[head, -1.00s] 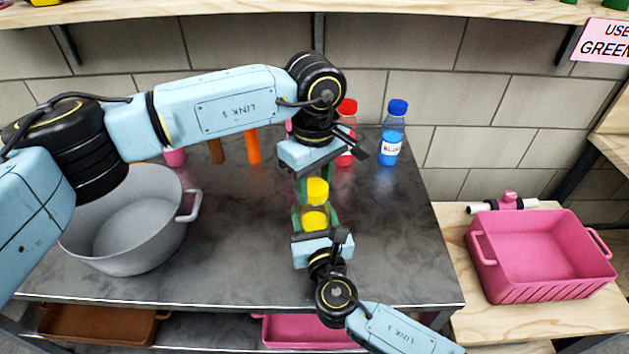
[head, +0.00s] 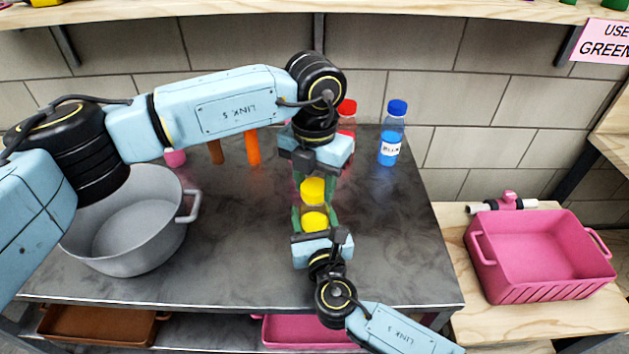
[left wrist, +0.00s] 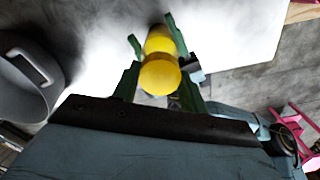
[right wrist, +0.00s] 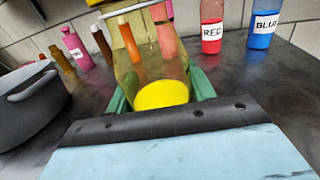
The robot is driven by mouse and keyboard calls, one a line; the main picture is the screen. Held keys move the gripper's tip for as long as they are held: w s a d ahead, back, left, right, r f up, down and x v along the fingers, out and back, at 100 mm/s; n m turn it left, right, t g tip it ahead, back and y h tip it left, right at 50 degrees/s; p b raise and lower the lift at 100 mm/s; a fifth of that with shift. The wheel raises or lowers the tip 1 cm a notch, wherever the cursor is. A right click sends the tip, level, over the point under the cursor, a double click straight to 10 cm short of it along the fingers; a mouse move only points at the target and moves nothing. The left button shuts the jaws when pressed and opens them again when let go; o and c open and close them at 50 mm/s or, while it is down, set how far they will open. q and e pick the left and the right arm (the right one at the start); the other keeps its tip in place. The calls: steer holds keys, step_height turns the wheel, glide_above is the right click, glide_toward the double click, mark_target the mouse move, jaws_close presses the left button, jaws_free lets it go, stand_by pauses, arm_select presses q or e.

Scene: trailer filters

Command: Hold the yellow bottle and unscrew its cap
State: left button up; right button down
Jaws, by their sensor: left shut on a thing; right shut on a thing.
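The clear bottle with yellow liquid (head: 314,221) stands upright near the middle of the table, with its yellow cap (head: 313,190) at the top. My right gripper (head: 315,216), low on the near side, is shut around the bottle body. My left gripper (head: 313,178) reaches down from above and is shut on the cap. In the left wrist view the cap (left wrist: 160,77) sits between the green fingers, more yellow behind it. In the right wrist view the yellow liquid (right wrist: 162,95) shows between the fingers. I cannot tell whether the cap is clear of the neck.
A grey pot (head: 125,225) stands at left. Behind are a red bottle (head: 347,118), partly hidden, a blue bottle (head: 393,135), and orange (head: 253,147), brown (head: 216,151) and pink (head: 175,157) items. A pink crate (head: 540,255) is at right. The table's right side is clear.

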arm_select(q)
steer(key=n, duration=0.5)
steer(key=shift+n, duration=0.4)
steer(key=n, duration=0.3)
steer(key=shift+n, duration=0.3)
steer(key=n, duration=0.5)
steer(key=shift+n, duration=0.3)
steer(key=n, duration=0.4)
steer(key=shift+r, duration=0.15)
steer(key=shift+r, duration=1.05)
steer(key=shift+c, duration=0.2)
